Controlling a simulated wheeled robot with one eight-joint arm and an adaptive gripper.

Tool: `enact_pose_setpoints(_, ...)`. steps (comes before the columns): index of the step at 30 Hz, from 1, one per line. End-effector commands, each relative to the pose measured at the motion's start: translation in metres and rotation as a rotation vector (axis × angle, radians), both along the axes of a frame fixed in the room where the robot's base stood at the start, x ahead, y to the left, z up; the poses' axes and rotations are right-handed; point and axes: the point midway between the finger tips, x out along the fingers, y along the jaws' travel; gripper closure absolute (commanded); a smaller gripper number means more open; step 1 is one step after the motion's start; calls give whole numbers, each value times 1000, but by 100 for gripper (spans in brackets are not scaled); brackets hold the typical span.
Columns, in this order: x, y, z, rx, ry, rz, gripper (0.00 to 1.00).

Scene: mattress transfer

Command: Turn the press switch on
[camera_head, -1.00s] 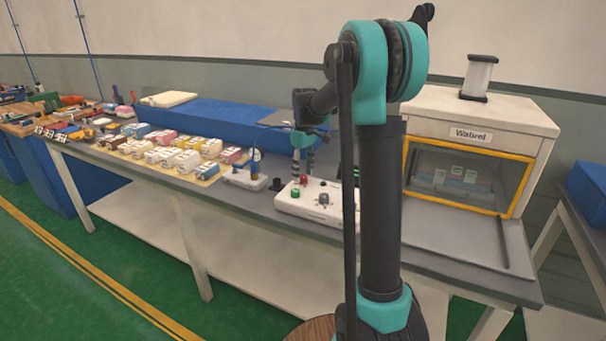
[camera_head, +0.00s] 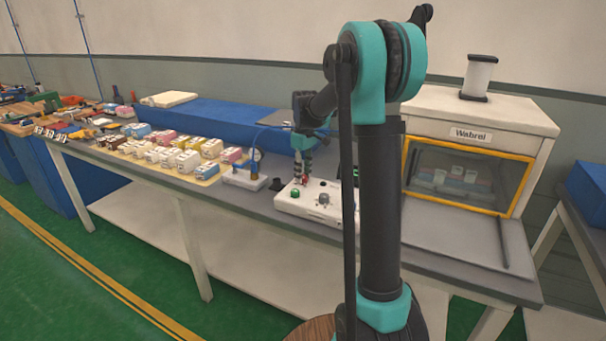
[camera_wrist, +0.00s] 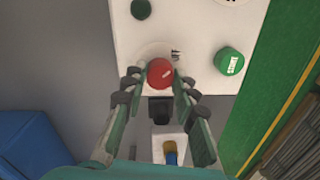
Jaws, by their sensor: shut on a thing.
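A white control box (camera_head: 318,211) lies on the grey bench in the head view, and its top fills the upper part of the wrist view (camera_wrist: 200,25). A red round button (camera_wrist: 160,73) sits on it between the fingertips of my gripper (camera_wrist: 159,76). In the head view my gripper (camera_head: 302,178) points down at the box's back left, its tips around the red button and partly hiding it. The gripper is shut on the button. A green button marked START (camera_wrist: 229,61) and a darker green button (camera_wrist: 141,9) are on the same panel.
A small white device (camera_head: 243,180) and a black cup-like piece (camera_head: 277,185) stand left of the box. Several small packs (camera_head: 165,155) cover the bench further left. A blue block (camera_head: 225,122) lies behind, and a cabinet (camera_head: 470,125) stands at right.

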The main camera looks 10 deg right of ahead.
Motion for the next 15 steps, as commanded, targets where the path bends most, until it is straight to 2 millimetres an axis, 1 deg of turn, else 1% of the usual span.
enact_pose_setpoints(8,0,0,0,0,0,-103,100)
enact_pose_setpoints(15,0,0,0,0,0,-298,100)
